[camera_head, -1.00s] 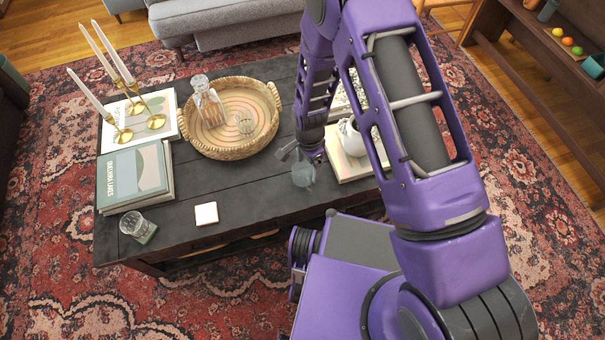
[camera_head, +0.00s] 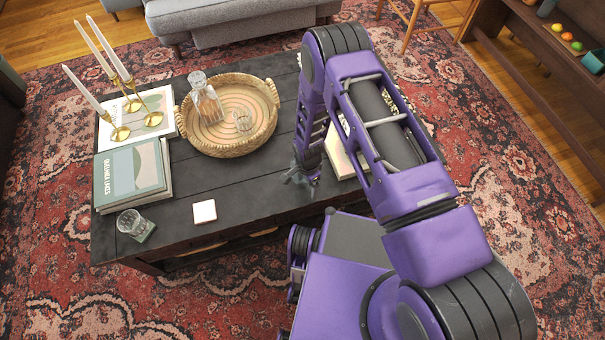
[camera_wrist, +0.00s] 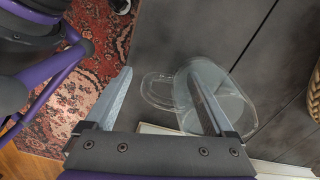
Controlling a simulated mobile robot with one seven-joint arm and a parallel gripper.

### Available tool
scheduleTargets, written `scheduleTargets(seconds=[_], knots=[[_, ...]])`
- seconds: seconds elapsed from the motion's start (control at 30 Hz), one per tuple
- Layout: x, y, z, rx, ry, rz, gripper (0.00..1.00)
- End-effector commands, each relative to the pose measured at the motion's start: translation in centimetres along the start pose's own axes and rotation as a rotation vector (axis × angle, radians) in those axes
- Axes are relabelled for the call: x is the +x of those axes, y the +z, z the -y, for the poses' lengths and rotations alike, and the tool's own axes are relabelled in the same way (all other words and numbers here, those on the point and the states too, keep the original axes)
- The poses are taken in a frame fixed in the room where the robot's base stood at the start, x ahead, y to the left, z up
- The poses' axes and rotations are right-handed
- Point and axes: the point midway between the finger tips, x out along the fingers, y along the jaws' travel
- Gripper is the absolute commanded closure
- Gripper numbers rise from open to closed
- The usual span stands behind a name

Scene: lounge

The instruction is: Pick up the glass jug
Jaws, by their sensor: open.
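The glass jug (camera_wrist: 235,100) is clear, with a rounded body and a loop handle, and stands on the dark table (camera_wrist: 185,35). In the wrist view my gripper (camera_wrist: 160,75) is open. The jug's handle shows between the two fingers, and the right finger overlaps its body in the picture. I cannot tell whether they touch. In the head view my gripper (camera_head: 302,174) is low over the table's front right part and hides nearly all of the jug.
A woven basket (camera_head: 188,140) holds a glass decanter (camera_head: 205,103) and a small glass (camera_head: 244,121). Books (camera_head: 132,175), brass candlesticks, a tumbler (camera_head: 135,225) and a white coaster (camera_head: 204,211) lie leftward. A pale book (camera_head: 340,158) is close right of my gripper.

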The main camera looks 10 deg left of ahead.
Motion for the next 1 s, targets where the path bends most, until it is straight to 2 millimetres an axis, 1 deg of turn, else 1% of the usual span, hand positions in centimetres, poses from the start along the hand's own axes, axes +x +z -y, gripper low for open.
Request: scheduleTargets(seconds=[0.07, 0.27, 0.3, 0.37, 0.4, 0.47, 0.5, 0.57, 0.6, 0.73, 0.77, 1.0], knots=[[0.33, -0.02, 0.06, 0.0, -0.001, 0.0, 0.12], [0.31, -0.02, 0.06, 0.0, -0.001, 0.0, 0.12], [0.31, -0.02, 0.06, 0.0, -0.001, 0.0, 0.19], [0.31, -0.02, 0.05, 0.0, -0.001, 0.0, 0.3], [0.3, -0.02, 0.05, 0.0, -0.001, 0.0, 0.37], [0.3, -0.02, 0.04, 0.0, -0.001, 0.0, 0.48], [0.3, -0.01, 0.04, 0.0, -0.001, 0.0, 0.55], [0.3, -0.01, 0.03, 0.0, -0.001, 0.0, 0.66], [0.3, 0.0, 0.03, 0.0, -0.001, 0.0, 0.73], [0.3, 0.01, 0.04, 0.0, -0.001, 0.0, 0.96], [0.3, 0.01, 0.04, 0.0, -0.001, 0.0, 1.0], [0.29, 0.01, 0.06, 0.0, -0.001, 0.0, 1.0]])
